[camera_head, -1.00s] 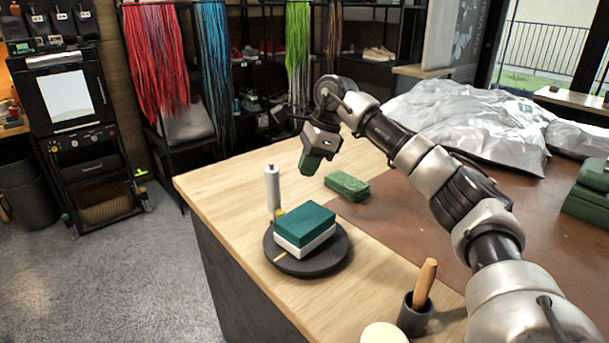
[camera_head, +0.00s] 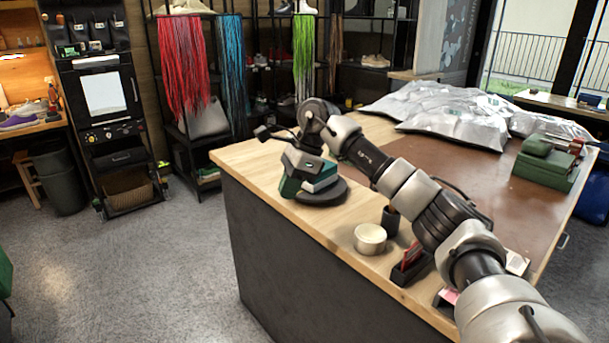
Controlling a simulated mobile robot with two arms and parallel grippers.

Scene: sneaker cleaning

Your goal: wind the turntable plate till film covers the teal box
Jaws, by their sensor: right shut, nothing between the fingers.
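The teal box (camera_head: 324,176) sits on a white layer (camera_head: 322,187) on the round dark turntable plate (camera_head: 334,194), near the table's left corner. My right gripper (camera_head: 290,187) is shut, with green fingers pointing down at the plate's left side. It hides the left part of the box and plate; I cannot tell whether it touches them. The film roll cannot be made out behind my gripper and arm, and I see no film on the visible part of the box. My left gripper is not in view.
A cream round tin (camera_head: 370,238) and a dark cup (camera_head: 390,220) stand near the table's front edge, beside my right arm. Silvery bags (camera_head: 450,115) lie at the back, and green boxes (camera_head: 545,165) stand at the right. A brown mat (camera_head: 470,175) covers much of the tabletop.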

